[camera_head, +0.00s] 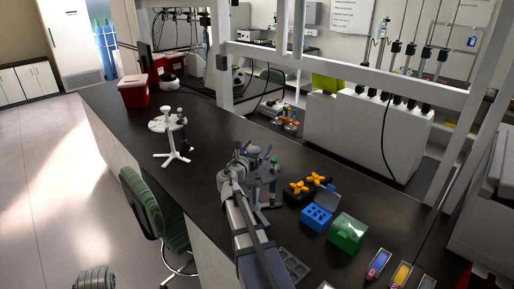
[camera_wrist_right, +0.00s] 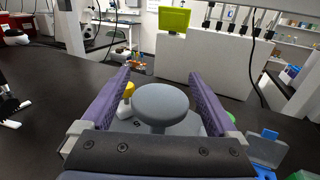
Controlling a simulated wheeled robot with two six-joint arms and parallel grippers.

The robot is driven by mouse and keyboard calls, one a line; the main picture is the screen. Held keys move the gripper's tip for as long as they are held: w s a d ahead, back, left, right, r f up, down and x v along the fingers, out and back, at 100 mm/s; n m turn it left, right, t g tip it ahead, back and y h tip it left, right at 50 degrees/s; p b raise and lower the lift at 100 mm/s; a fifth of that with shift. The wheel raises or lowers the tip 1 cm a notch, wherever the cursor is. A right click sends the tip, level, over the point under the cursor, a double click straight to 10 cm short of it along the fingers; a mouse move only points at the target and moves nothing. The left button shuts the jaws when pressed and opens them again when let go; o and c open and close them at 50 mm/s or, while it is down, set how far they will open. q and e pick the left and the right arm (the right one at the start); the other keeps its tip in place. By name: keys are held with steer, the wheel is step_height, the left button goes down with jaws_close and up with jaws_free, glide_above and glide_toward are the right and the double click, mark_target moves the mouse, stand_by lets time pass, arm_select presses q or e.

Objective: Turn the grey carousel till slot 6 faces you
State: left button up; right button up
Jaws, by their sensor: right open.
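The grey carousel (camera_head: 266,170) stands on the dark bench, partly hidden behind my right gripper (camera_head: 256,151) in the head view. In the right wrist view its round grey knob (camera_wrist_right: 160,103) is between the two purple fingers of my right gripper (camera_wrist_right: 159,76), with a visible gap on each side. The carousel's plate is below the knob. A yellow-capped piece (camera_wrist_right: 128,91) stands at the plate's left, and a bit of green shows at its right. My left gripper is out of view.
A white carousel (camera_head: 169,124) stands farther left on the bench. Right of the grey carousel are a black rack with orange pieces (camera_head: 299,187), a blue box (camera_head: 317,217) and a green box (camera_head: 347,232). A red container (camera_head: 133,91) is at the far left.

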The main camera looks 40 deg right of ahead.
steer(key=shift+c, duration=0.2)
jaws_close()
stand_by(0.6)
